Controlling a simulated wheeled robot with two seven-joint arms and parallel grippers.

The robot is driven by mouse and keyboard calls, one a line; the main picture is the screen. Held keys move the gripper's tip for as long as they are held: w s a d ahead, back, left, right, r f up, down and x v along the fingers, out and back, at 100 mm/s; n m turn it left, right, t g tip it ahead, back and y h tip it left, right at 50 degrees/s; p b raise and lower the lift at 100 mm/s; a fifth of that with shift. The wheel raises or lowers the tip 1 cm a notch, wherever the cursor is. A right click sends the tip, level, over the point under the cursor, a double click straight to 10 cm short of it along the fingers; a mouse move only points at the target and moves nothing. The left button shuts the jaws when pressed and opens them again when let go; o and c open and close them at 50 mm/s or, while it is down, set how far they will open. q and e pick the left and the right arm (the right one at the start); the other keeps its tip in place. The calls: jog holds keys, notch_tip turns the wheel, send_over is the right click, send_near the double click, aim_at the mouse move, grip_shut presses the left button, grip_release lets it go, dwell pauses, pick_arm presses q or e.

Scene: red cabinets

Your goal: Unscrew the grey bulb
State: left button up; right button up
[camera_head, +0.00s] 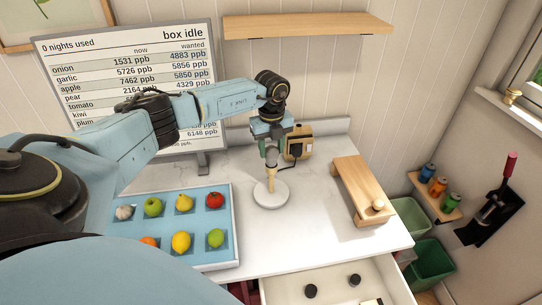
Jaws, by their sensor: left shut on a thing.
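My left gripper (271,160) reaches down over the white counter, above a small stand with a pale round base (271,194) and a tan upright stem (271,178). Its fingers are shut at the top of the stem, around what I take to be the grey bulb. The fingers hide most of it, so its shape and thread cannot be seen. The stand is upright on the counter. My right gripper is not in view.
A blue tray (234,220) of fruit and vegetables lies left of the stand. A wooden bench-like block (350,175) stands to the right, and a tan box (298,141) close behind the gripper. A board of figures (95,58) stands behind. An open drawer (335,292) is at the front.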

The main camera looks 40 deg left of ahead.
pick_arm(q)
jog(key=shift+n, duration=0.7)
jog(key=n, duration=0.5)
jog(key=o, duration=0.7)
jog(key=shift+r, duration=0.15)
jog(key=shift+r, duration=1.4)
jog(key=o, duration=0.5)
jog(key=c, duration=0.4)
jog(key=shift+c, duration=0.2)
